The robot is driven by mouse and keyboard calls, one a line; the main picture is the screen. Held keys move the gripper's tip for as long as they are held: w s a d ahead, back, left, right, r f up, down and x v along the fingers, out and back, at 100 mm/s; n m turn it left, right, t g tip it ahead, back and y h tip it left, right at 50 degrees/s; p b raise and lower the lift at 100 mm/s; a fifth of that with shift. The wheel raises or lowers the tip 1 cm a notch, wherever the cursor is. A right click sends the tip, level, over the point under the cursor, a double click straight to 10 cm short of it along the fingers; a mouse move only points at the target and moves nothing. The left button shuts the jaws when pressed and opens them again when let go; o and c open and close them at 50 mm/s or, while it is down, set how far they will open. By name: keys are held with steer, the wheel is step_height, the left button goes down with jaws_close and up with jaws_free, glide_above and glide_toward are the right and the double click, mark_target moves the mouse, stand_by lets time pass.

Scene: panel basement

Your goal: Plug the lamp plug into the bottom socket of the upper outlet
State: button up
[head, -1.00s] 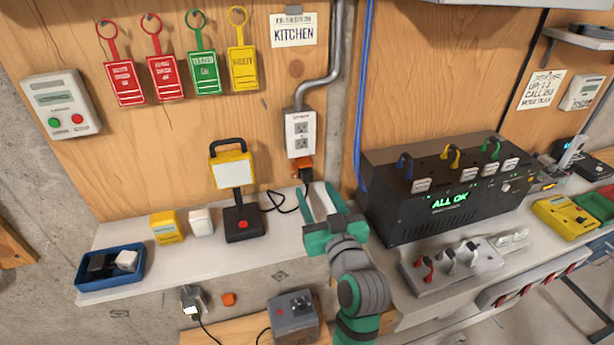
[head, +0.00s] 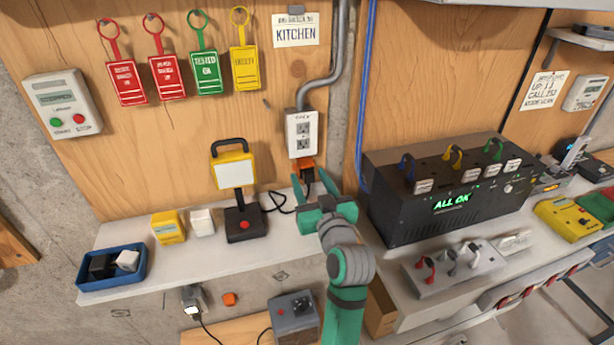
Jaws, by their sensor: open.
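The upper outlet (head: 301,133) is a white box on the wooden wall, at the end of a grey conduit. Its two sockets, one above the other, look empty. Just below it is an orange piece (head: 306,167) with a small dark plug (head: 309,178) at its front. A black cord runs from there toward the yellow work lamp (head: 234,172), which stands on the shelf on a black base with a red button. My gripper (head: 309,180) is open, its fingers pointing at the wall on either side of the dark plug. Contact is unclear.
A black box reading "ALL OK" (head: 448,203) stands close to the right of my gripper. A blue tray (head: 112,278) and small yellow (head: 168,227) and white boxes sit at left. A lower plug (head: 192,299) with a cord and a grey box (head: 293,317) are below the shelf.

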steer(key=shift+d, duration=0.25)
steer(key=shift+a, duration=0.15)
stand_by(0.3)
jaws_close()
steer(key=shift+v, duration=2.95)
steer(key=s+r, duration=0.4)
steer(key=r, duration=0.6)
steer(key=shift+f+x, duration=0.2)
steer(key=shift+x, duration=3.15)
